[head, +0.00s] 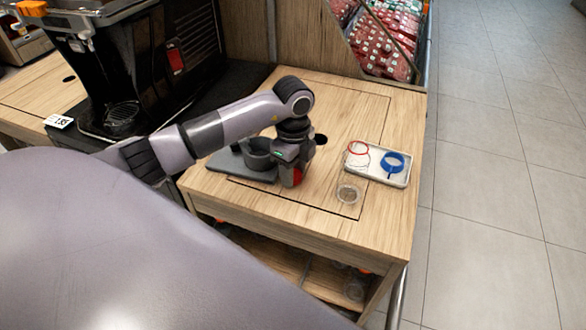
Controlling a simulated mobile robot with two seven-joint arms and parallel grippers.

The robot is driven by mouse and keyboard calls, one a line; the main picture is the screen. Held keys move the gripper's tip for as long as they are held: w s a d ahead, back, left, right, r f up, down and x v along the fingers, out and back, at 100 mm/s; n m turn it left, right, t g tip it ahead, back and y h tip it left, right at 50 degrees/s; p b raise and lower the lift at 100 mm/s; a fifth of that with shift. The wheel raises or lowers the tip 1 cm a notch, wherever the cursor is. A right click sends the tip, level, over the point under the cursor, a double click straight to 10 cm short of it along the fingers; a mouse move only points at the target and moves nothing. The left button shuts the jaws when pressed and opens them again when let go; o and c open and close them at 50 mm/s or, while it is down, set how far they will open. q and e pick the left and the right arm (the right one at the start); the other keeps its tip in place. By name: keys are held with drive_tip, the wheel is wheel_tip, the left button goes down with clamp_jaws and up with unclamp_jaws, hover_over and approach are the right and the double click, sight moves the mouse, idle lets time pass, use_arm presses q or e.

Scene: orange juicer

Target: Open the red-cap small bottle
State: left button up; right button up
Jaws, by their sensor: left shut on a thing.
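My left gripper (292,180) points down over the wooden counter, and its arm comes in from the left. It is shut on a red thing, which looks like the red cap (298,176); the fingers hide most of it. A small clear container (348,193), which looks like a bottle seen from above, stands on the counter to the right of the gripper and apart from it. No red cap shows on it. My right gripper is out of view.
A white tray (403,180) holds a red ring (358,147) and a blue ring (393,160). A dark grey pot (257,150) stands on a grey board left of the gripper. A black juicer machine (122,70) stands further left. The counter's front right is bare.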

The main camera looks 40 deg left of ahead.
use_arm(q)
drive_tip(key=shift+f, duration=0.15)
drive_tip(key=o, duration=1.2)
drive_tip(key=shift+c, duration=0.2)
wheel_tip(320, 180, up, 12)
drive_tip(key=p, duration=0.1)
drive_tip(key=shift+r, duration=0.25)
